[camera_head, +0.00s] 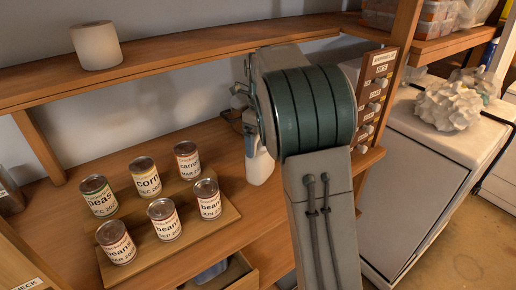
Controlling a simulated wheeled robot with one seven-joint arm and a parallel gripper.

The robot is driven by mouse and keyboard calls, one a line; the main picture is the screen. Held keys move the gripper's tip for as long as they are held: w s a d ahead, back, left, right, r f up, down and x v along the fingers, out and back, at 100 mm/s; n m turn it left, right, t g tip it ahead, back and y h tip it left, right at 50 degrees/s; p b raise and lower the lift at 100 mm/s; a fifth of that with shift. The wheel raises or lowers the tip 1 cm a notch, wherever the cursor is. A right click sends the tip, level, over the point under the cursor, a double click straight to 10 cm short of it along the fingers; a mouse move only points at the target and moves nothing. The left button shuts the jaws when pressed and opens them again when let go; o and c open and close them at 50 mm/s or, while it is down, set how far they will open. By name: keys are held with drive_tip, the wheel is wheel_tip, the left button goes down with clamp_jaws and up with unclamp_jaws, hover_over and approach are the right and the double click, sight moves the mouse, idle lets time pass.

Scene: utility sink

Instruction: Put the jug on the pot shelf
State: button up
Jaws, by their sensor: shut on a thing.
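A white jug (259,168) with a bluish patch shows just left of my arm, above or on the wooden bench; its right side is hidden behind the arm. My gripper (243,103) is mostly hidden by my own grey and green arm; small metallic parts show above the jug. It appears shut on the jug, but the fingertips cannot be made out. A long wooden shelf (170,52) runs along the wall above the bench. No readable label marks it as the pot shelf.
Several labelled cans (146,178) stand on a wooden board at the bench's left. A white roll (96,46) sits on the shelf's left; the shelf right of it looks clear. A wooden rack (380,80) and white appliance (415,180) stand right. An open drawer (235,272) shows below.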

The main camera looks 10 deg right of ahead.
sight(258, 151)
drive_tip(key=shift+w+a+f, duration=0.3)
drive_tip(key=shift+a, duration=0.1)
drive_tip(key=shift+f+p, duration=0.35)
drive_tip(key=shift+f, duration=1.6)
drive_tip(key=o, duration=1.8)
drive_tip(key=shift+f, duration=0.15)
